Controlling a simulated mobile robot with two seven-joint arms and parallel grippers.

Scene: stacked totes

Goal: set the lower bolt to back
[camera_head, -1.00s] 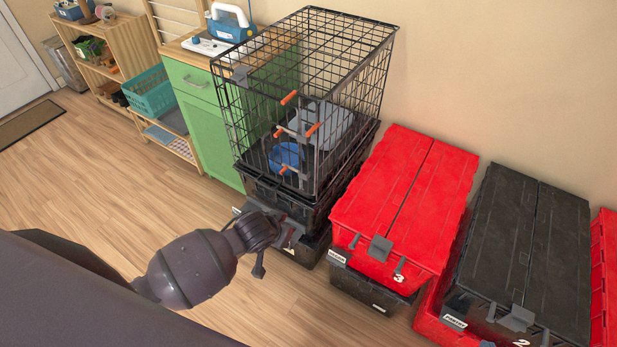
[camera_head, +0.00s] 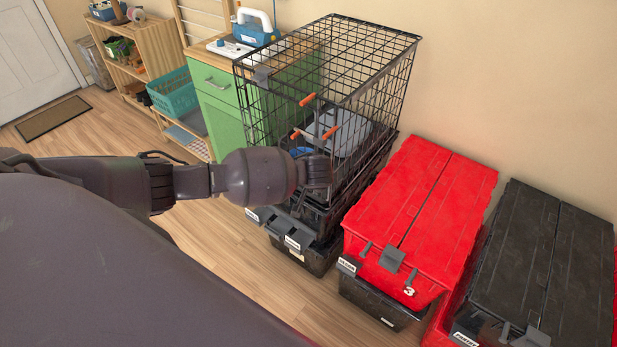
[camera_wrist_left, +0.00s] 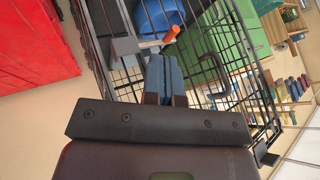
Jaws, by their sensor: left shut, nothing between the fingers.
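The black wire cage (camera_head: 392,92) stands on stacked totes; its door has grey bolts with orange handles. In the head view an upper orange handle (camera_head: 307,99) and two lower ones, a left handle (camera_head: 296,133) and a right handle (camera_head: 331,131), show. My left arm hides the lower part of the door. My left gripper (camera_head: 320,176) is at the cage front, below these handles. In the left wrist view its fingers (camera_wrist_left: 164,60) are shut and empty, close beside an orange bolt handle (camera_wrist_left: 171,34) and a grey bolt plate (camera_wrist_left: 124,46). Contact cannot be told. My right gripper is not in view.
A grey carrier (camera_head: 350,135) and a blue bowl (camera_wrist_left: 157,14) are inside the cage. A red tote (camera_head: 405,225) stands right of it, then a black tote (camera_head: 540,260). A green cabinet (camera_head: 217,125) is at the left. The floor in front is clear.

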